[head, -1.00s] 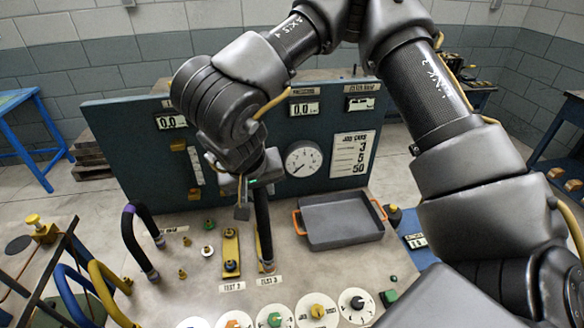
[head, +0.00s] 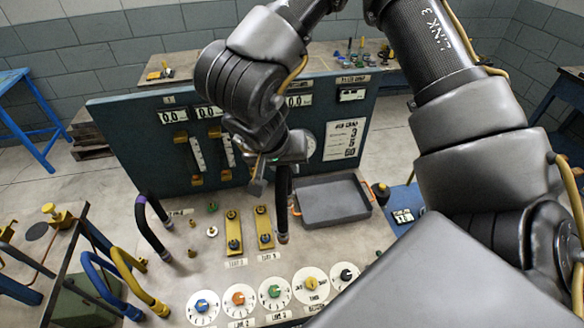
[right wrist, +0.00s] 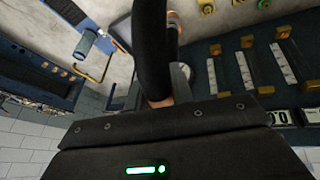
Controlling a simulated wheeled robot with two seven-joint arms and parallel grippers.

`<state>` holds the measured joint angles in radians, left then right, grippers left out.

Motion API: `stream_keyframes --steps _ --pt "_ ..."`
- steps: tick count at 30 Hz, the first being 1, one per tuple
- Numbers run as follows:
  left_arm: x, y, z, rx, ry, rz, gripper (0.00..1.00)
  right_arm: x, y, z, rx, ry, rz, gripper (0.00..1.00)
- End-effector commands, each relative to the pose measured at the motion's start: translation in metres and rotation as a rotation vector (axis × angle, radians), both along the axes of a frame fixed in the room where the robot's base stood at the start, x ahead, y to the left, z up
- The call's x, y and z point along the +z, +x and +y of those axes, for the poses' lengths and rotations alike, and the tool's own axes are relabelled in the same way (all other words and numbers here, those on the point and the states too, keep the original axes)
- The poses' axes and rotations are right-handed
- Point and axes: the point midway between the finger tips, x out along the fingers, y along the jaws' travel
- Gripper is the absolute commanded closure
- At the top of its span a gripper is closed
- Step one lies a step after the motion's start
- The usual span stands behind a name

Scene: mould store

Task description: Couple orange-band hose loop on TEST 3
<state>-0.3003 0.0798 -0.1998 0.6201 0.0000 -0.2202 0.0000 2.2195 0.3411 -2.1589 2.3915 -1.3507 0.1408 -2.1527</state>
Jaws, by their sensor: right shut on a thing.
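My right gripper (head: 268,170) is shut on a black hose (head: 283,203), held near its upper part. The hose hangs about upright, its lower end just right of the TEST 3 plate in the picture; I cannot tell whether that end touches the bench. The TEST 3 station is a yellow plate with a dark fitting (head: 265,239), its label (head: 269,257) in front. In the right wrist view the black hose (right wrist: 154,50) runs from the gripper, with an orange part at its near end. My left gripper is not in view.
The TEST 2 plate (head: 233,225) stands left of TEST 3. A grey tray (head: 335,201) lies close right of the hose. A purple-banded black hose (head: 152,228) and blue and yellow hoses (head: 130,276) stand left. Several dials (head: 239,297) line the front; a gauge panel (head: 150,150) stands behind.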

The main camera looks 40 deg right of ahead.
Motion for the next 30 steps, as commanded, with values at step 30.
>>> stream_keyframes --steps 30 --pt "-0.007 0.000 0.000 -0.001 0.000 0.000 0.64 0.000 0.120 0.007 0.299 0.001 -0.003 1.00"
